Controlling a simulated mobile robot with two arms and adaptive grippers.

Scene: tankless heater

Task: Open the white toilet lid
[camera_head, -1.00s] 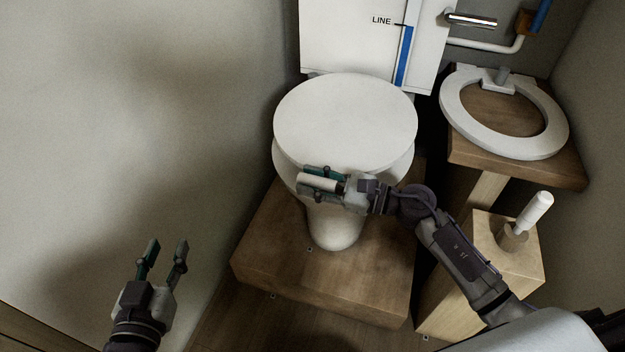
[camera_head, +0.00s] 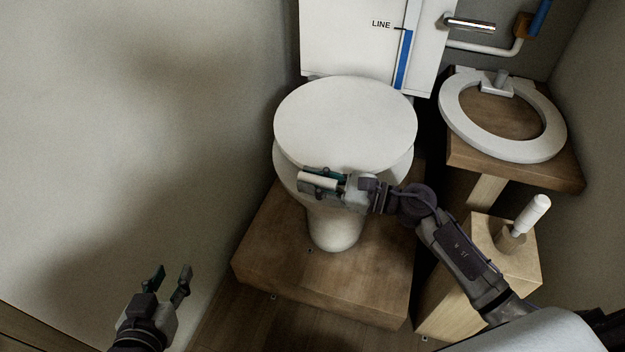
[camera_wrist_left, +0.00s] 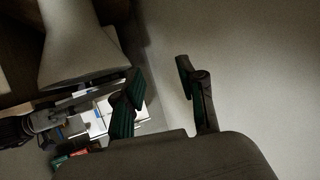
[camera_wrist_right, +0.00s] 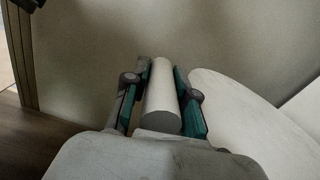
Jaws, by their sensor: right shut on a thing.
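The white toilet lid (camera_head: 345,122) is a round disc lying over the white bowl (camera_head: 333,228) in the head view. I cannot tell whether its front edge is slightly raised. My right gripper (camera_head: 319,181) is at the bowl's front, below the lid's front edge, shut on a white cylinder (camera_wrist_right: 162,97) seen between its fingers in the right wrist view. The lid's pale edge (camera_wrist_right: 238,115) shows right of the fingers there. Whether the cylinder touches the lid is unclear. My left gripper (camera_head: 170,275) is open and empty at the lower left, away from the toilet.
A white tank (camera_head: 350,40) stands behind the lid. To the right are a white ring seat (camera_head: 548,140) on a wooden shelf (camera_head: 470,155) and a white-handled object (camera_head: 530,215) on a wooden block (camera_head: 525,265). The grey wall (camera_head: 120,120) bounds the left.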

